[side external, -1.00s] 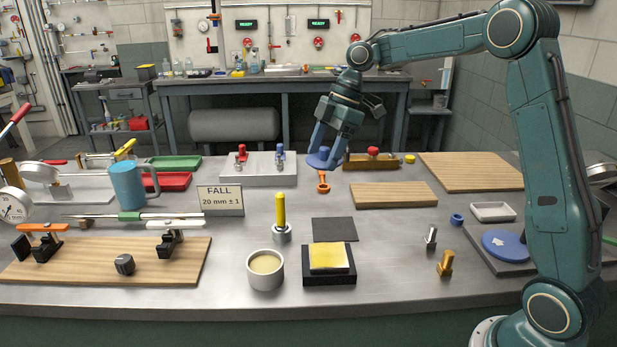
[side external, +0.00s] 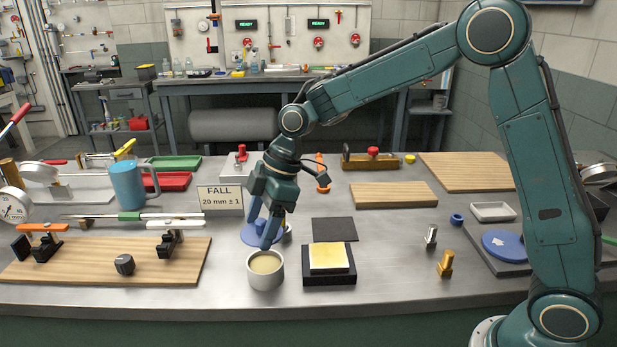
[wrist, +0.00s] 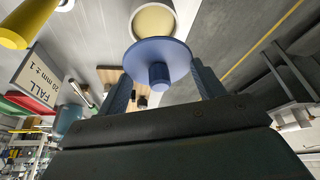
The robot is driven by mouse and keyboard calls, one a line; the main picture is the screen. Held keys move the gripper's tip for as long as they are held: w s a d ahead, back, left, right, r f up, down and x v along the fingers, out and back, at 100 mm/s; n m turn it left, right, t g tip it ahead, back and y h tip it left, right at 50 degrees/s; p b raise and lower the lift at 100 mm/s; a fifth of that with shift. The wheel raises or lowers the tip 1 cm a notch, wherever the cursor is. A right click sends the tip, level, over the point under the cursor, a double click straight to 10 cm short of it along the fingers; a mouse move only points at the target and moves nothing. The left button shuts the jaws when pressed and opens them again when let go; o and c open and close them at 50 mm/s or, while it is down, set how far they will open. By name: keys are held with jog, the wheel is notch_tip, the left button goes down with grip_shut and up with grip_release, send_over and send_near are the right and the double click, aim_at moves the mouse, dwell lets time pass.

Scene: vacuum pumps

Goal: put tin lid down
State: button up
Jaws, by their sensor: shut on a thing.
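The tin lid is a blue disc with a round knob. In the side view the lid (side external: 250,236) is just behind and above the rim of the open tin (side external: 265,279), not over its mouth. My gripper (side external: 262,226) is shut on the lid and partly hides it. In the wrist view the lid (wrist: 150,57) sits between the fingers of my gripper (wrist: 160,85), with its knob facing the camera. The tin (wrist: 153,22) shows just beyond the lid, with pale cream contents.
A black block with a yellow pad (side external: 328,258) stands right of the tin. The yellow-handled tool (wrist: 27,22) is close by, mostly hidden behind my gripper in the side view. A FALL sign (side external: 220,200) stands behind left.

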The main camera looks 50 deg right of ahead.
dwell(0.4)
jog(key=shift+f, duration=2.5)
jog(key=shift+f, duration=0.15)
jog(key=shift+f, duration=0.5)
jog(key=shift+f, duration=0.35)
jog(key=o, duration=1)
jog(key=shift+r, duration=0.1)
